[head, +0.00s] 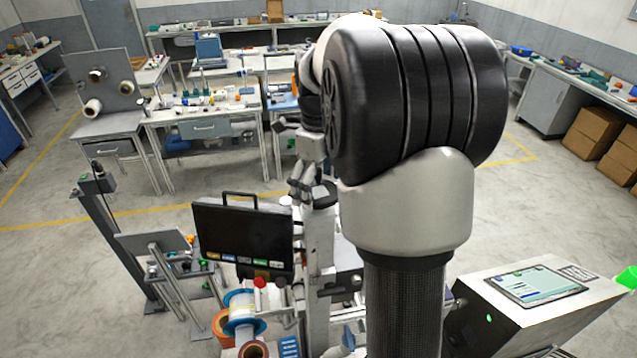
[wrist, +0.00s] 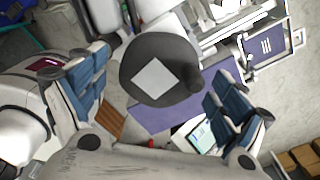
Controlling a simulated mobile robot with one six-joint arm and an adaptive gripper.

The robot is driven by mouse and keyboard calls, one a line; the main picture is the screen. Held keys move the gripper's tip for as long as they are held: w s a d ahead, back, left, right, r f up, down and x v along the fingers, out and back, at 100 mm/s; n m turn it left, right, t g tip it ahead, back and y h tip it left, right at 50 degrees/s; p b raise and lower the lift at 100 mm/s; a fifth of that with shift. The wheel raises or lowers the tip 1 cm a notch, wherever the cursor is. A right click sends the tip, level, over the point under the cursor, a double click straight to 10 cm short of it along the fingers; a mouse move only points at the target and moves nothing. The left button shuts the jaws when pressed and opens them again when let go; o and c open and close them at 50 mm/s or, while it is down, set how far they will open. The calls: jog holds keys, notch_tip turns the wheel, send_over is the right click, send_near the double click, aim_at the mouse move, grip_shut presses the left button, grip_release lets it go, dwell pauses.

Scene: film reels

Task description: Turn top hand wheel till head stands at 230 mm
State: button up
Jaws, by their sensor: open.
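The top hand wheel is a dark grey disc (wrist: 132,60) with a pale diamond-shaped patch in its middle and a knob (wrist: 190,79) at its right. It lies between the two blue-padded fingers of my gripper (wrist: 157,84) in the wrist view. The fingers are spread wide, with visible gaps on both sides of the wheel. In the head view my gripper (head: 303,182) is at the top of a pale upright column (head: 321,240), beside a dark part that seems to be the wheel. My arm hides much of the machine. I cannot read any height scale or head position.
A black panel with coloured buttons (head: 241,232) stands left of the column. A sloped console with a lit screen (head: 537,286) is at the right. Reels (head: 241,306) sit low in front. Workbenches (head: 205,118) stand behind, with open floor (head: 60,255) at the left.

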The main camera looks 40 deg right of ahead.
aim_at(318, 190)
notch_tip(318, 190, up, 12)
dwell(0.5)
dwell(0.4)
jog(key=s+a+f+n+t+b, duration=0.1)
jog(key=s+a+f+n+b, duration=0.5)
jog(key=f+n+b, duration=0.4)
jog(key=s+a+f+n+t+b, duration=0.2)
jog(key=s+a+f+n+b, duration=0.5)
jog(key=f+n+b, duration=0.4)
jog(key=s+a+f+n+t+b, duration=0.1)
jog(key=s+a+f+n+b, duration=0.6)
jog(key=f, duration=1.3)
jog(key=a+n+b, duration=0.1)
jog(key=n+b, duration=0.3)
jog(key=shift+t, duration=0.4)
